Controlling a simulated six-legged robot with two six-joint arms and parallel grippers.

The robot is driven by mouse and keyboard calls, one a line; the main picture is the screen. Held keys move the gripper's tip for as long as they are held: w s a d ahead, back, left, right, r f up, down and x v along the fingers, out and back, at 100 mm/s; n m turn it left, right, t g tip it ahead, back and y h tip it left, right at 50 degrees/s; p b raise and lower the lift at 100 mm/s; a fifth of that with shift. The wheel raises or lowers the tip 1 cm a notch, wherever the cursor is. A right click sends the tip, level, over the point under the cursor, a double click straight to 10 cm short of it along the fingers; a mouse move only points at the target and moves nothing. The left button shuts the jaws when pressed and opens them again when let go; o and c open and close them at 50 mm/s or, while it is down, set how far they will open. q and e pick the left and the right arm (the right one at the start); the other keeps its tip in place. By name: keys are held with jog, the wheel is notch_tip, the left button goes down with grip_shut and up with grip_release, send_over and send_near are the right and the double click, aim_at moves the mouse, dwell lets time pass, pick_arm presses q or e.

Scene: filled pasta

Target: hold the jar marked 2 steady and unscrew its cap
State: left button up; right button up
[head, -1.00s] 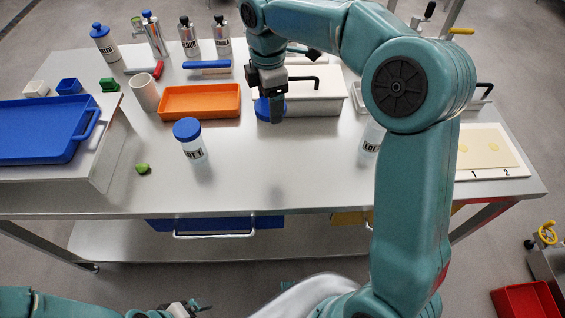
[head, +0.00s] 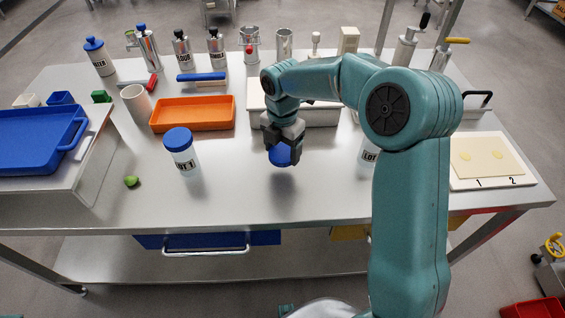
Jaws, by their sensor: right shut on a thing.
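My right gripper (head: 282,148) is shut on a blue cap (head: 281,157) and holds it above the middle of the table, apart from any jar. A white jar (head: 370,151) with a label reading "LOT" stands to the right, mostly hidden behind my right arm. Its number and top are hidden. Another white jar (head: 182,160), its label ending in 1, stands at left centre with its blue cap (head: 177,138) on. My left gripper is not in view.
An orange tray (head: 194,126) and a white cup (head: 137,103) stand behind the jar marked 1. A blue tray (head: 40,140) is at left, and a small green thing (head: 131,181) lies near it. A board marked 1 and 2 (head: 495,182) is at right. The table front is mostly clear.

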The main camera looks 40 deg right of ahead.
aim_at(282, 169)
jog(key=shift+f, duration=2.55)
jog(key=shift+f+b, duration=0.15)
jog(key=shift+b, duration=0.15)
jog(key=o, duration=1.2)
jog(key=shift+c, duration=0.2)
